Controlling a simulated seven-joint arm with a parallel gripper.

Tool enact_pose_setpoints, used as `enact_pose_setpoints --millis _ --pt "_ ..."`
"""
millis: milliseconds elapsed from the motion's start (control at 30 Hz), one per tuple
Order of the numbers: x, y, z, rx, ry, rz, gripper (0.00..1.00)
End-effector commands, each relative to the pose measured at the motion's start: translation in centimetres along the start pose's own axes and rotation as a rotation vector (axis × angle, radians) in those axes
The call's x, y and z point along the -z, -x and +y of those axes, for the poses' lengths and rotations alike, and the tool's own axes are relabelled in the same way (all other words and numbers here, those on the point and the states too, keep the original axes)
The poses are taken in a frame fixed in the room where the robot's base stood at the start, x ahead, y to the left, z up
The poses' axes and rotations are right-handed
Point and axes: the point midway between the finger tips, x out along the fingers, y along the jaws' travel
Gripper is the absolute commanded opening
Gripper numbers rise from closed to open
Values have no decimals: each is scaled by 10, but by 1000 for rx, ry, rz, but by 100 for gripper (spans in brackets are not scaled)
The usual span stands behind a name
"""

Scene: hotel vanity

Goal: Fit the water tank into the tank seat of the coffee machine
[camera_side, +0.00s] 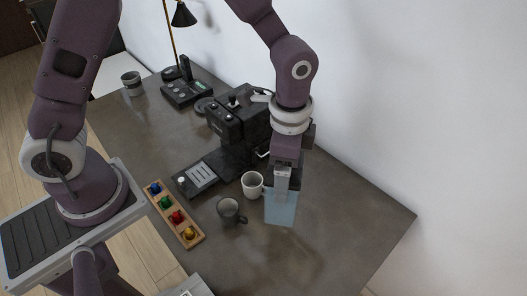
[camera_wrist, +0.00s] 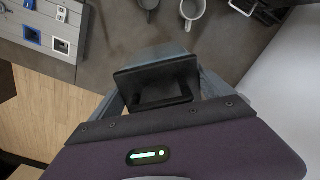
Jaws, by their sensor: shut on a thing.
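The water tank (camera_side: 281,208) is a pale blue, see-through box. My gripper (camera_side: 283,174) is shut on its top and holds it roughly upright, apparently above the counter; the exact gap cannot be told. I cannot make out the tank seat, partly hidden by my arm.
A white mug (camera_side: 252,185) stands close left of the tank, with a dark mug (camera_side: 229,211) nearby. A wooden capsule tray (camera_side: 173,214) lies further left. A phone (camera_side: 186,92) and a cup (camera_side: 132,84) are at the back. The counter (camera_side: 345,220) is clear to the right, beside a white wall.

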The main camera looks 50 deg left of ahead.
Motion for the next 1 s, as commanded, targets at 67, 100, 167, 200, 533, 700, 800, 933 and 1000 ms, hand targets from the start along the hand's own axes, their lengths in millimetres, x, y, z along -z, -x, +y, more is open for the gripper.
enact_pose_setpoints --millis 67,100,167,200,533,700,800,933,1000 --pt "-16 5 -28 1 235 1 18" --pt "-25 7 -40 0 362 0 18" --pt "-38 10 -57 0 535 1 18" --pt "-46 12 -67 0 636 2 18" --pt "-70 17 -91 -2 938 1 18" --pt "-56 14 -76 -3 927 1 18" --pt "-32 10 -49 -3 922 0 18" --pt "-1 2 -1 -3 920 -1 18" --pt "12 -2 26 -2 919 -1 18"
